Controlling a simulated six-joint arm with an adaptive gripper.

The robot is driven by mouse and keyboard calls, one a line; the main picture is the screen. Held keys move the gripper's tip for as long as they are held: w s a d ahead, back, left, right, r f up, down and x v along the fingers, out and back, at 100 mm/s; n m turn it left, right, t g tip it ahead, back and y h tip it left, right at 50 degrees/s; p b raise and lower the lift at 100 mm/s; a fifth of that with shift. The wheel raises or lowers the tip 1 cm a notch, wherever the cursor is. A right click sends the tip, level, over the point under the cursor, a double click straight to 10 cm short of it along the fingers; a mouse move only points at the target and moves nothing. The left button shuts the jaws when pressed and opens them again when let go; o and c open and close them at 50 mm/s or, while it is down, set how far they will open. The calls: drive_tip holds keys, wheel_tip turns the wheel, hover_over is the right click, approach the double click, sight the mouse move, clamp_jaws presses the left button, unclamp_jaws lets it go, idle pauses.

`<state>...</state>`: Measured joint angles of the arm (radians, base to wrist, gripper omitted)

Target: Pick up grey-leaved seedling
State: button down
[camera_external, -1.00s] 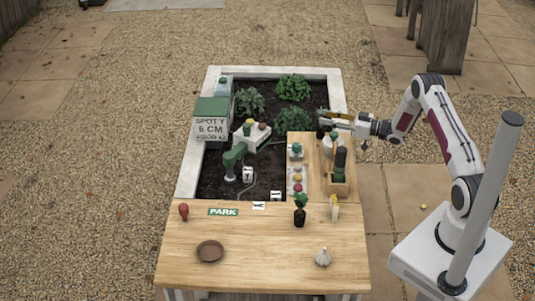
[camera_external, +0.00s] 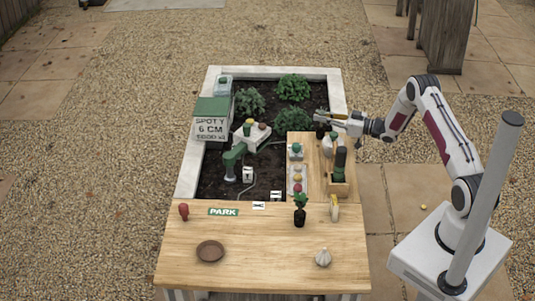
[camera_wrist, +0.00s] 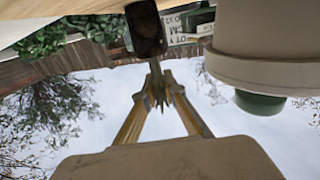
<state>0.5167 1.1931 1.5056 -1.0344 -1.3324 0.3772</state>
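The seedling, with narrow grey-green leaves (camera_wrist: 158,84), shows in the wrist view in a dark pot (camera_wrist: 147,30). That view looks upside down, with the pot above the leaves. My gripper (camera_wrist: 160,92) has its two yellowish fingers on either side of the leaves, the tips close together; I cannot tell whether they press on them. In the external view my gripper (camera_external: 321,117) is at the wooden board's far end, just above the dark pot (camera_external: 320,132). The leaves are hidden or too small to make out there.
A large cream object (camera_wrist: 264,45) with a green part is close beside the fingers. Dark green bottles (camera_external: 340,164) stand in a wooden holder nearby. A green-leaved potted plant (camera_external: 299,208) is on the front table. Bushy plants (camera_external: 294,87) grow in the bed.

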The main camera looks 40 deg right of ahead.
drive_tip(key=shift+r, duration=0.15)
drive_tip(key=shift+r, duration=4.85)
